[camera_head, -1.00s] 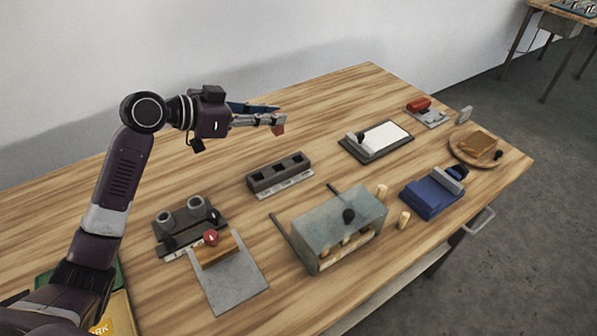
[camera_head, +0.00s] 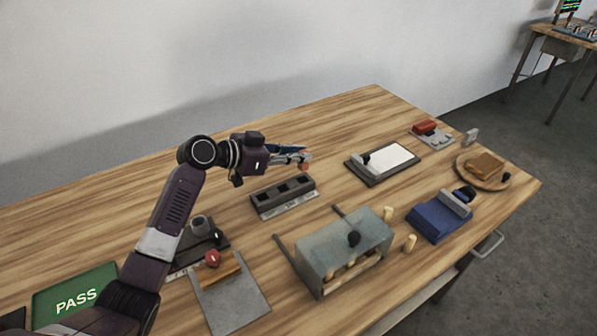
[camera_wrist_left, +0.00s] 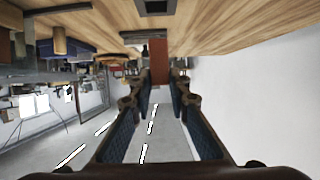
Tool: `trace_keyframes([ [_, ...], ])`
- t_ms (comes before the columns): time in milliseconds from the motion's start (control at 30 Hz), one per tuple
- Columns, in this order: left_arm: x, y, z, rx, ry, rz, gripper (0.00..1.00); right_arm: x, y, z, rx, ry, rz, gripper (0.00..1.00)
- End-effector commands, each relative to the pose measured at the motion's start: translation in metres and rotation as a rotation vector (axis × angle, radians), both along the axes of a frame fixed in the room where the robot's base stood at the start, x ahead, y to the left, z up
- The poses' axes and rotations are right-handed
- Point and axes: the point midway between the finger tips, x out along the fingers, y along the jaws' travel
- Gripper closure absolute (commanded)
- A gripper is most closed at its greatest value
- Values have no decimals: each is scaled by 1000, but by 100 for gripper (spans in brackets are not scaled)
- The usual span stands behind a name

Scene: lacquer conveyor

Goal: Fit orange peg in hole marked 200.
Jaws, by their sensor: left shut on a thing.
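My left gripper (camera_head: 303,160) is shut on the orange peg (camera_head: 304,168), whose end shows just below the fingertips. In the left wrist view the peg (camera_wrist_left: 158,62) is a reddish-orange block between the far ends of the two fingers. A dark block (camera_head: 258,200) with several square holes in its top lies on the table, with pale labels along its front. The labels are too small to read, so I cannot tell which hole is marked 200. The gripper and peg are above the block's right end, apart from it. My right gripper is not in view.
A grey box (camera_head: 325,250) with pegs stands in front of the block. Left of it are a grey plate (camera_head: 232,300) and a dark fixture with cylinders (camera_head: 201,226). A white-topped board (camera_head: 392,160) lies to the right. The table behind the block is clear.

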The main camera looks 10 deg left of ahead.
Motion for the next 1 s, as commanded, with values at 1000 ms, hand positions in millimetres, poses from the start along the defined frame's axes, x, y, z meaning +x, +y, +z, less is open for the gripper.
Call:
trace_keyframes([
  [1000,0,0,-68,-1,-2,0,75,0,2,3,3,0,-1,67],
])
